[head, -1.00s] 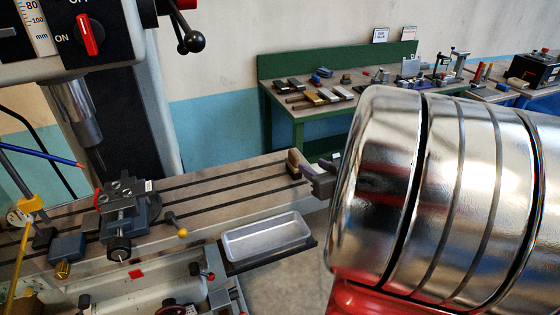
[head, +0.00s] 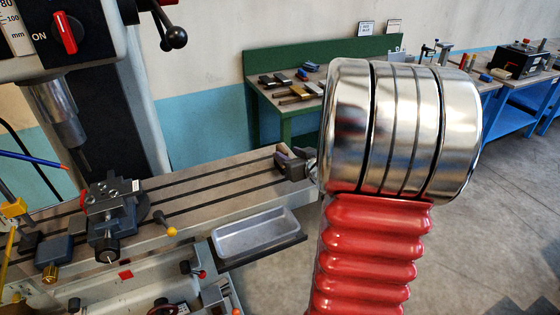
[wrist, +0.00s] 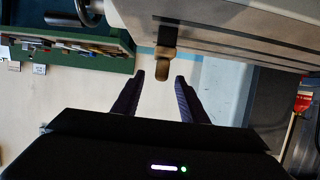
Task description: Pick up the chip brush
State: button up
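The chip brush, as I take it, is a small tan and dark piece at the right end of the machine table. In the head view only a tan bit (head: 281,149) shows beside my fingers. My gripper (head: 291,163) is at that table end. In the wrist view my gripper (wrist: 160,76) is open, with the tan end in line with the gap, close to the fingertips. I see no contact; exact depth is unclear.
The slotted machine table (head: 200,190) carries a vise (head: 112,212) at left. A grey tray (head: 255,234) sits below its front edge. A green bench (head: 258,92) with tools stands behind. A red item (wrist: 302,102) shows at the wrist view's right. Floor is open at right.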

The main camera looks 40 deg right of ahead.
aim_at(282, 150)
jog(key=shift+w, duration=0.25)
jog(key=shift+x, duration=2.6)
jog(key=shift+c, duration=0.3)
grip_shut()
